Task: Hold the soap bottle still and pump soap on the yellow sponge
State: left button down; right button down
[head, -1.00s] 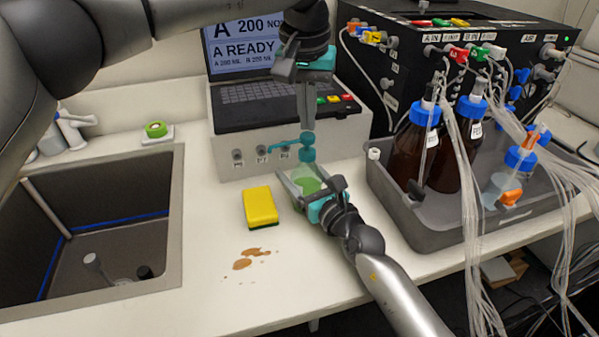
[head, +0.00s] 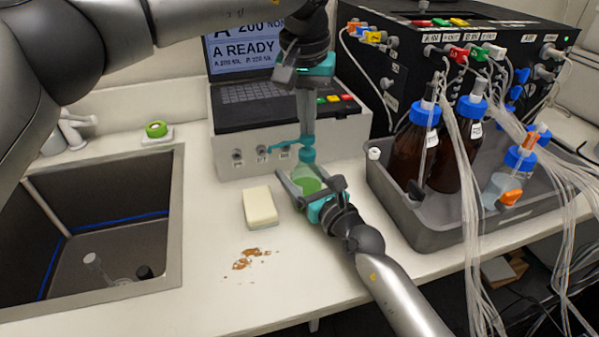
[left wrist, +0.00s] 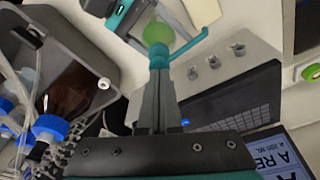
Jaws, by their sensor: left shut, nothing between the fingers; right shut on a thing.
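The soap bottle (head: 307,185), clear with green liquid, stands upright on the counter. Its teal pump (head: 307,155) has a nozzle pointing left, toward the sponge side. My right gripper (head: 306,186) is shut around the bottle's body from the front right. My left gripper (head: 306,137) is shut and empty, pointing down, with its fingertips on or right at the pump's top. In the left wrist view, the fingertips (left wrist: 159,72) meet the teal pump head (left wrist: 158,55). The sponge (head: 260,206) looks pale cream now and lies on the counter left of the bottle, apart from it.
A brown stain (head: 250,260) lies in front of the sponge. A sink (head: 172,230) is at left. A laptop (head: 250,105) sits on a white box behind the bottle. A grey tray (head: 400,218) with brown bottles and hanging tubes stands close on the right.

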pick_arm(q)
jog(key=shift+r, duration=2.4)
pick_arm(e)
jog(key=shift+f, duration=0.1)
grip_release()
jog(key=shift+s, duration=0.1)
